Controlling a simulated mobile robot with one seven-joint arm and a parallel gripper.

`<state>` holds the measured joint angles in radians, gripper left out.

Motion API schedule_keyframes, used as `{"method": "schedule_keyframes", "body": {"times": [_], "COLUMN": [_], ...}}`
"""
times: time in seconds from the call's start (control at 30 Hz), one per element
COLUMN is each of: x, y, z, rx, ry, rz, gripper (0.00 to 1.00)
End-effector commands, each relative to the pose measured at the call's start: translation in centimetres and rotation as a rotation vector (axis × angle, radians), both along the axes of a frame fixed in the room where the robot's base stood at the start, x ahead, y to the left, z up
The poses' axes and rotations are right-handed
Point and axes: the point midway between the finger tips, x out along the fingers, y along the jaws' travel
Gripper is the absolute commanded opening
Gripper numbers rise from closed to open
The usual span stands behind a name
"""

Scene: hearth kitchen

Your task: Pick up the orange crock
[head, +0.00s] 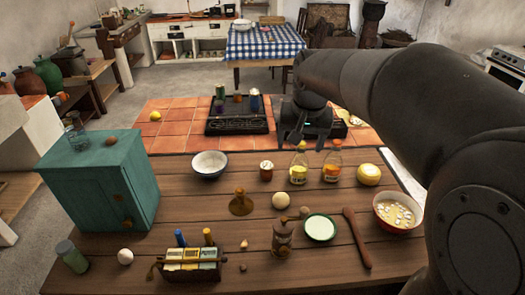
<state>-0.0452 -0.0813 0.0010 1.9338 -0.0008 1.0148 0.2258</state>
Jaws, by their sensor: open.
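A small orange-brown pot (266,172) with pale contents at its mouth stands upright on the wooden worktop, right of a white bowl; it looks most like the orange crock, though I cannot be sure. A squat yellow-orange round thing (368,174) with a pale top sits further right. My gripper (301,138) is open and empty, pointing down. It shows above and right of the small pot, apart from it, near the bottle tops. Its fingertips are dark and hard to make out against the black hob.
Two bottles (300,164) stand right of the pot, with a white bowl (209,165) left and a pale ball (297,201) in front. A teal cabinet (100,181) fills the left. A black hob (237,122) lies behind on tiles. A red bowl (398,212) stands near my arm.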

Motion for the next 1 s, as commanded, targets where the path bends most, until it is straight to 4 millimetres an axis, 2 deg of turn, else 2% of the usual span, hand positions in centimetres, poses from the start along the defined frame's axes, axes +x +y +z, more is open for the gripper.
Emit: {"method": "schedule_keyframes", "body": {"times": [0.03,0.1,0.27,0.47,0.6,0.8,1.0], "x": [1.8,4.1,9.0,14.8,18.4,22.3,24.1], "y": [0.3,0.6,1.4,2.6,3.4,4.5,5.1], "z": [-0.7,-1.4,-3.9,-8.1,-11.8,-17.1,-20.1], "rx": [0.002,0.007,0.015,0.021,0.022,0.021,0.02], "ry": [0.02,0.04,0.09,0.151,0.193,0.246,0.27], "rz": [-0.01,-0.028,-0.067,-0.116,-0.152,-0.198,-0.223], "gripper": [0.74,0.74,0.74,0.74,0.74,0.74,0.74]}}
